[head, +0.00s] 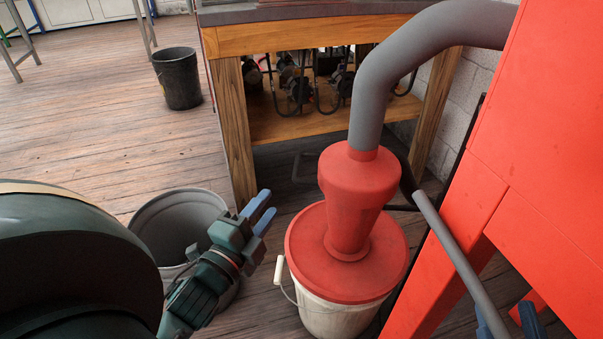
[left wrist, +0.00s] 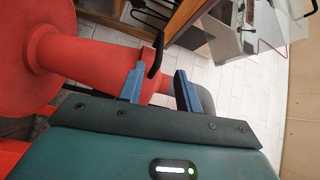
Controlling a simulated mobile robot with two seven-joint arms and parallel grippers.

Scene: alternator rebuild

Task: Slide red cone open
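The red cone (head: 353,205) stands upright on a round red lid (head: 300,245) over a white bucket (head: 335,318). A thick grey hose (head: 372,100) rises from its top. My left gripper (head: 262,212) is open and empty, to the left of the cone and apart from it in the head view. In the left wrist view, the cone (left wrist: 80,50) lies sideways behind the open blue fingers (left wrist: 158,90). My right gripper (head: 508,322) shows only in part at the bottom right edge; its fingertips are mostly cut off.
A grey bin (head: 150,222) stands open at the left, partly behind my left arm. A black bucket (head: 178,80) stands further back. A wooden workbench (head: 235,120) is behind the cone.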

